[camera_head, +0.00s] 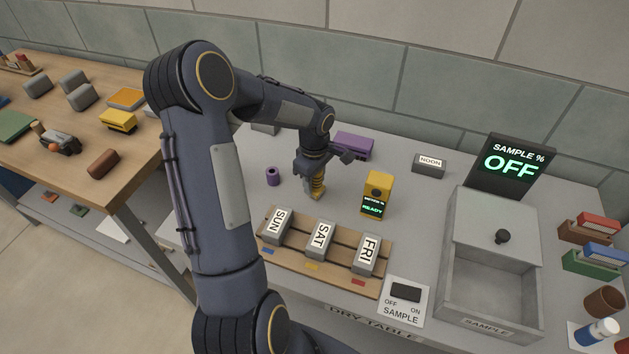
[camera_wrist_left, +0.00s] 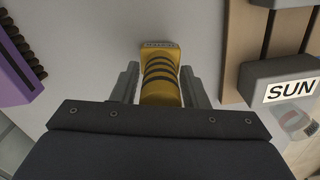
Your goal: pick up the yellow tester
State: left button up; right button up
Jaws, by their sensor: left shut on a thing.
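The yellow tester (camera_head: 318,187), with dark bands around it, stands upright at the table's back, under my left gripper (camera_head: 314,174). In the left wrist view the tester (camera_wrist_left: 161,75) lies between the two grey fingers of the left gripper (camera_wrist_left: 160,88), which is shut on it. Its far end has a small lettered face that I cannot read well. Whether it touches the table is hard to tell. A yellow box (camera_head: 378,193) with a green READY display stands to its right, apart from it. My right gripper is not in view.
A wooden rack (camera_head: 325,278) with SUN, SAT and FRI bricks lies in front. A purple cylinder (camera_head: 273,176) stands left, a purple block (camera_head: 353,146) behind. A NOON brick (camera_head: 429,164), a switch panel (camera_head: 404,299) and a grey SAMPLE box (camera_head: 491,322) are to the right.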

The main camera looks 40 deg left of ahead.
pick_arm(q)
jog(key=shift+w+r, duration=0.1)
jog(key=shift+r, duration=0.25)
notch_tip(320, 180, up, 2)
jog(key=shift+r, duration=0.2)
jog(key=s+d+r, duration=0.1)
jog(key=r, duration=0.1)
jog(key=s+d+r+b, duration=0.1)
jog(key=s+r, duration=0.2)
jog(key=shift+d+r, duration=0.3)
jog(key=shift+d, duration=0.1)
jog(key=shift+c, duration=0.6)
jog(key=s+d+r+b, duration=0.1)
jog(key=s+d+r, duration=0.3)
jog(key=s, duration=0.3)
jog(key=shift+s+d+b, duration=0.4)
jog(key=shift+d, duration=0.15)
jog(key=o, duration=0.4)
jog(key=shift+c, duration=1)
jog(key=shift+w+r, duration=0.1)
